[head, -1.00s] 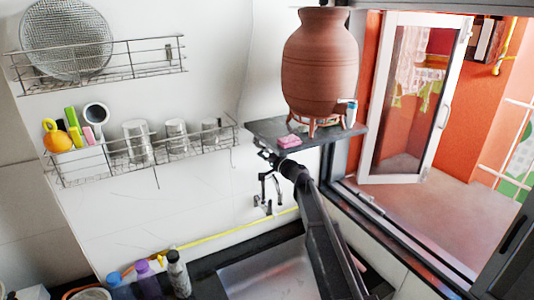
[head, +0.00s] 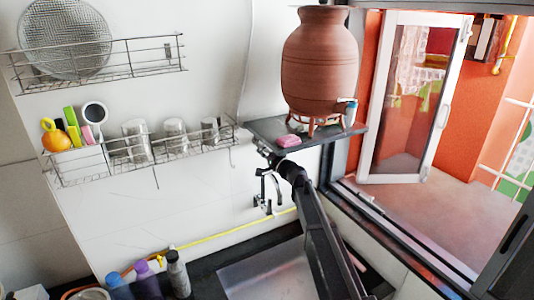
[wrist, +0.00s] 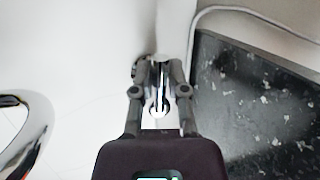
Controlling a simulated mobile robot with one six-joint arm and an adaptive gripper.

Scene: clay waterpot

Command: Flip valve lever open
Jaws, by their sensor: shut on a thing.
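A bright chrome lever (wrist: 158,88) shows in the middle of the wrist view, between the two dark fingers of my gripper (wrist: 160,75). The fingers are shut on it from both sides, and they hide part of it. In the head view, my gripper (head: 264,153) is just under the front left edge of the dark shelf, above a chrome tap (head: 267,188) on the white wall. The lever is too small and covered to make out in the head view.
A clay waterpot (head: 320,62) and a pink sponge (head: 288,141) stand on the dark shelf (head: 268,127). A curved chrome part (wrist: 38,125) is left in the wrist view. Bottles (head: 178,272) stand beside the sink (head: 260,275). An open window is on the right.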

